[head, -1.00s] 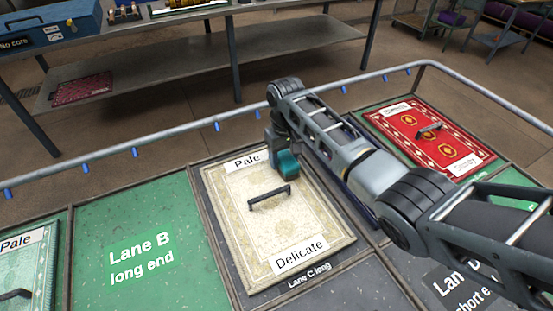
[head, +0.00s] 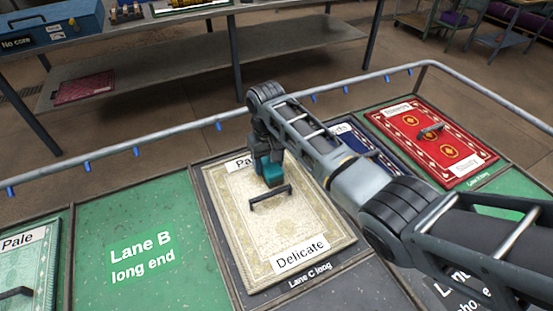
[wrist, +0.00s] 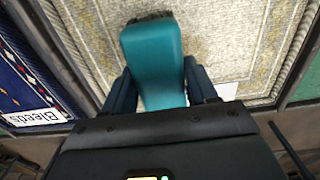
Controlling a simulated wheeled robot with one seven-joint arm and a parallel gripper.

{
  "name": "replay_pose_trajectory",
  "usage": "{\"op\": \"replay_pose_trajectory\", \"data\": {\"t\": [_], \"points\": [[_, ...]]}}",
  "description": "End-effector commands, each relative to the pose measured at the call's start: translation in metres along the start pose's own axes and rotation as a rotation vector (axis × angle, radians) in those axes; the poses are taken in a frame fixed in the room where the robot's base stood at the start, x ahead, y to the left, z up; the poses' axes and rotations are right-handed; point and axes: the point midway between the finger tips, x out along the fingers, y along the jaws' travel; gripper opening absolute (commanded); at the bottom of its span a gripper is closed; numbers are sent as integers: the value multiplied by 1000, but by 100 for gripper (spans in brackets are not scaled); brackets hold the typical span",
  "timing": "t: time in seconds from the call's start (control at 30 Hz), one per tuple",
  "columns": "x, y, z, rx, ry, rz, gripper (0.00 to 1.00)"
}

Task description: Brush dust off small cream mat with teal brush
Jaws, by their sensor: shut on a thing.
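The small cream mat (head: 302,227) lies in Lane C, with a "Pale" label at its far end and a "Delicate" label (head: 300,255) at its near end. A dark handle (head: 270,197) stands on its middle. The teal brush (head: 270,169) is over the far part of the mat, just beyond the handle. My gripper (wrist: 160,88) is shut on the teal brush (wrist: 152,55), one finger on each side. The cream mat (wrist: 228,40) fills much of the wrist view. I cannot tell whether the bristles touch the mat. Dust is hard to make out.
A red mat (head: 462,158) lies to the right, and a dark blue mat (head: 372,152) is partly behind my arm. Lane B (head: 95,225) is empty green floor to the left. A grey rail (head: 180,138) runs behind the lanes, with a workbench (head: 200,62) beyond.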

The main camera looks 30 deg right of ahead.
Motion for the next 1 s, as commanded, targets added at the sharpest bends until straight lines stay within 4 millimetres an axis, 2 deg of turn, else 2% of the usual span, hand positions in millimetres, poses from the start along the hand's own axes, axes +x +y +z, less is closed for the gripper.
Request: {"op": "replay_pose_trajectory", "data": {"t": [0.37, 0.8, 1.0], "points": [[-2, -4, 1, -1, -4, -1, 18], [-49, -3, 0, -1, 1, 0, 18], [-60, -3, 0, -1, 0, 0, 18]]}}
